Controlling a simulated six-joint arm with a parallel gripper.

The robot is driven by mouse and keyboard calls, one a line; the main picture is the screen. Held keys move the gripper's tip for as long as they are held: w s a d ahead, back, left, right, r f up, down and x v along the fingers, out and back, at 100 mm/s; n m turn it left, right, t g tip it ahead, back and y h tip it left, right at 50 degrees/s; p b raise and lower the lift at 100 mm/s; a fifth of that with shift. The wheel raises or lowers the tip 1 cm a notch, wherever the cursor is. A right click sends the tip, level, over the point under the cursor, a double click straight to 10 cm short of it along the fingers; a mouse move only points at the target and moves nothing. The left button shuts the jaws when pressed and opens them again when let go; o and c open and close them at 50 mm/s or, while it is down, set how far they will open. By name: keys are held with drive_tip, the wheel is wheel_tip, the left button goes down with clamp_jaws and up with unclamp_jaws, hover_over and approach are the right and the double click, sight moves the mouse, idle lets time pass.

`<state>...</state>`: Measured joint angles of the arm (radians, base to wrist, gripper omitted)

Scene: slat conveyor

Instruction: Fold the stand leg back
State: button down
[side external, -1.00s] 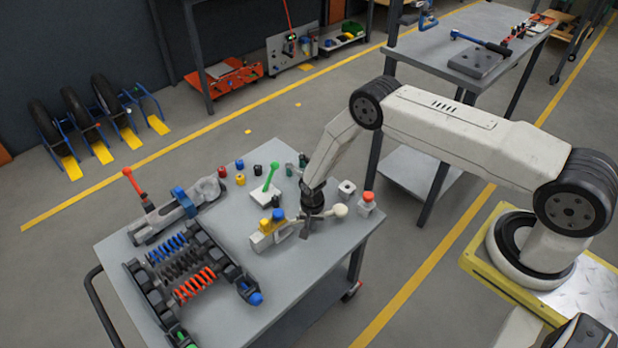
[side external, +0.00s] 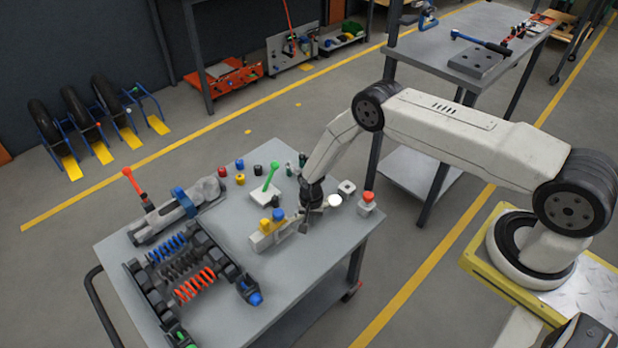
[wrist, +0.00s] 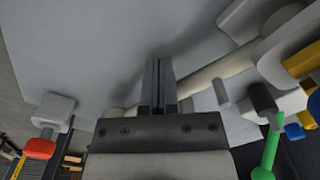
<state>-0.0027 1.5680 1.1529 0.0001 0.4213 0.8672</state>
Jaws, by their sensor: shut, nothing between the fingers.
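The stand leg is a pale rod with a round white end (side external: 335,201) in the side view, near the table's right edge. Its middle is hidden behind my gripper (side external: 304,228). The wrist view shows the pale rod (wrist: 212,72) running from upper right to lower left, passing behind my gripper (wrist: 160,88). My fingers are shut with nothing between them and are right beside the rod. I cannot tell whether they touch it. A pale block (side external: 262,242) with yellow and blue knobs stands at the rod's left end.
A white block with a red cap (side external: 367,199) stands right of the leg's end. A green lever (side external: 271,174) rises from a white base behind. A spring rack (side external: 140,290) and a grey clamp-like part (side external: 170,215) fill the table's left. The front middle is clear.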

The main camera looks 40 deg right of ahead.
drive_tip(key=shift+w, duration=0.1)
drive_tip(key=shift+w+d, duration=0.2)
drive_tip(key=shift+w, duration=0.25)
idle(0.4)
drive_tip(key=shift+w+d, duration=0.15)
drive_tip(key=shift+w, duration=0.25)
drive_tip(key=shift+r, duration=4.5)
drive_tip(key=shift+r, duration=0.1)
